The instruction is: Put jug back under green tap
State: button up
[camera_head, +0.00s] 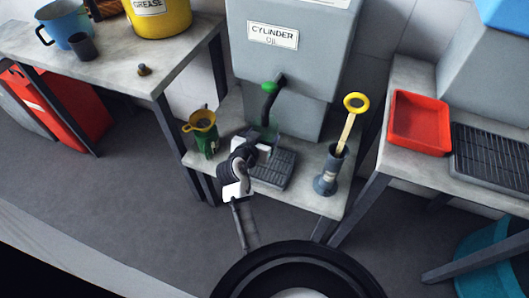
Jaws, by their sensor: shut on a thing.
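The green tap (268,88), with a green knob and a dark spout, sticks out from the front of the grey cylinder oil tank (305,75). A greenish, see-through jug (270,132) shows just below the spout. My gripper (262,145) is at the jug's near side and is shut on it. My gripper and wrist hide much of the jug, so its base and handle cannot be made out. A dark ribbed drip tray (272,170) lies on the shelf below and to the right of my gripper. I cannot tell whether the jug touches the tray.
A green can with a yellow funnel (202,122) stands left of my wrist. A grey cylinder with a yellow-ringed dipper (327,180) stands right of the tray. A red tray (419,122) lies on the right bench. The left bench (115,72) holds a blue mug (66,22).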

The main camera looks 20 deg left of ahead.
notch_tip(320, 180, down, 7)
jog(key=shift+f, duration=0.15)
dwell(0.4)
jog(key=shift+f, duration=0.2)
jog(key=o, duration=1.4)
jog(key=shift+r, duration=0.1)
